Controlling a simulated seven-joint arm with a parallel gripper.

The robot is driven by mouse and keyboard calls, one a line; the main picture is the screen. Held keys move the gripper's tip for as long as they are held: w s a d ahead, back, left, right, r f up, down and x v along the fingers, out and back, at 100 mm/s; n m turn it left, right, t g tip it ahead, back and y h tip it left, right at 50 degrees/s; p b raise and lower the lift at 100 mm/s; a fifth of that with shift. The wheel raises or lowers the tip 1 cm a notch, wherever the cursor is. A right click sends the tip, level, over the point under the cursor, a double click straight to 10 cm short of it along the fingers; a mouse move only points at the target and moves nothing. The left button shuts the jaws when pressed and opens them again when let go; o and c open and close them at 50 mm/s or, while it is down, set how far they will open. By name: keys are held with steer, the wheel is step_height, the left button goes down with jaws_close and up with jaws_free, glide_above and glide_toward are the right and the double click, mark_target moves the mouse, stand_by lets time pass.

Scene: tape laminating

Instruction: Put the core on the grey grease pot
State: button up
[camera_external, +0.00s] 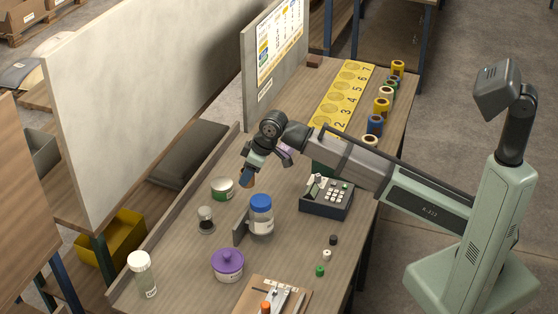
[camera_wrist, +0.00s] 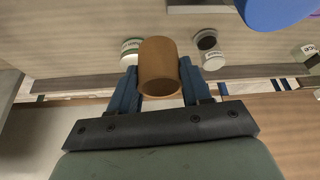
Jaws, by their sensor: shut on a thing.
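My gripper (camera_external: 252,168) is shut on a brown cylindrical core (camera_external: 246,178), held above the bench. In the wrist view the core (camera_wrist: 159,68) sits between the blue fingers (camera_wrist: 160,88). A low round pot with a pale grey top and green band (camera_external: 222,188) stands on the bench below and left of the core; it also shows in the wrist view (camera_wrist: 130,50). A smaller pot with a dark grey top (camera_external: 205,219) stands nearer the front and shows in the wrist view (camera_wrist: 207,41). I cannot tell for sure which is the grey grease pot. The core is apart from both.
A blue-lidded jar (camera_external: 260,217) stands right of the pots, beside a small upright plate. A purple pot (camera_external: 227,264) and a pale bottle (camera_external: 142,274) stand nearer the front. A keypad device (camera_external: 327,197) is to the right. Several tape rolls line a yellow numbered strip (camera_external: 342,96).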

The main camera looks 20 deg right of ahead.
steer(key=s+a+r+n, duration=0.1)
steer(key=s+a+r, duration=0.1)
steer(key=a, duration=0.3)
steer(key=s+a+r, duration=0.1)
steer(key=a+r, duration=0.1)
steer(key=a, duration=0.3)
steer(key=r, duration=0.2)
glide_above(199, 209)
steer(key=s+d, duration=0.1)
steer(key=d, duration=0.1)
steer(key=shift+s+a+f+m, duration=0.2)
steer(key=shift+f+m, duration=0.1)
steer(key=shift+f, duration=0.15)
steer(key=shift+w+f, duration=0.1)
steer(key=shift+f, duration=4.45)
steer(key=shift+f, duration=0.15)
steer(key=o, duration=1)
steer(key=v, duration=1.2)
steer(key=shift+r, duration=0.2)
